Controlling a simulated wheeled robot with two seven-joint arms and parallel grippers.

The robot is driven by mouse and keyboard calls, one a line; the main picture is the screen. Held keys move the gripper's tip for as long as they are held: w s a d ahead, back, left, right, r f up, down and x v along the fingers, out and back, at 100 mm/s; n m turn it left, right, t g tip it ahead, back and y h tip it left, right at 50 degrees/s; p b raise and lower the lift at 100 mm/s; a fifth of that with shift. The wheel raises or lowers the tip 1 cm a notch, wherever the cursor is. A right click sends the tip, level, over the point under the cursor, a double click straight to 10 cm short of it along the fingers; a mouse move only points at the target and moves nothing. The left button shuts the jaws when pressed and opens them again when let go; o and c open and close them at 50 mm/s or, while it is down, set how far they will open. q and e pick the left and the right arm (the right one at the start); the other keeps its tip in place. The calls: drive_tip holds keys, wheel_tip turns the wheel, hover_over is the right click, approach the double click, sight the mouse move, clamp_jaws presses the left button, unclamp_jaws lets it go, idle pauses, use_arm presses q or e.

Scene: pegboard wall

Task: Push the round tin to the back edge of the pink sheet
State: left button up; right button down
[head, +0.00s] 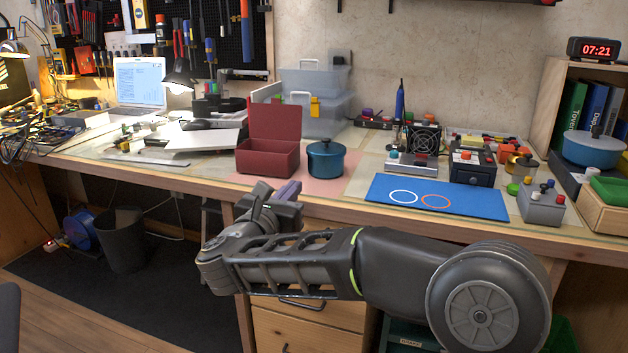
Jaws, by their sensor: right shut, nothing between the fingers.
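The round tin (326,161) is dark teal-blue with a lid and a small dark knob. It stands upright on the pink sheet (325,188), just right of an open dark red box. Bare pink shows in front of the tin; the sheet's back edge is hard to make out behind the tin and box. My right gripper (287,191) is shut and empty at the table's front edge, in front of the red box and to the left of the tin, apart from the tin. My left gripper is not in view.
The dark red box (268,158) with its lid raised stands close left of the tin. A blue mat (465,197) with two rings lies to the right. Clear plastic bins (316,118) stand behind. Small devices crowd the right back.

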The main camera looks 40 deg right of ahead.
sight(318, 160)
drive_tip(key=b+x, duration=0.2)
drive_tip(key=x, duration=1.2)
drive_tip(key=shift+w, duration=0.1)
drive_tip(key=shift+w+d+f, duration=0.1)
drive_tip(key=shift+w+d, duration=0.1)
drive_tip(key=shift+d, duration=0.05)
drive_tip(key=p+x, duration=0.2)
drive_tip(key=x, duration=0.9)
drive_tip(key=shift+w+d, duration=0.2)
drive_tip(key=shift+d, duration=0.1)
drive_tip(key=shift+w+d, duration=0.3)
drive_tip(key=shift+d, duration=0.1)
drive_tip(key=shift+s, duration=0.1)
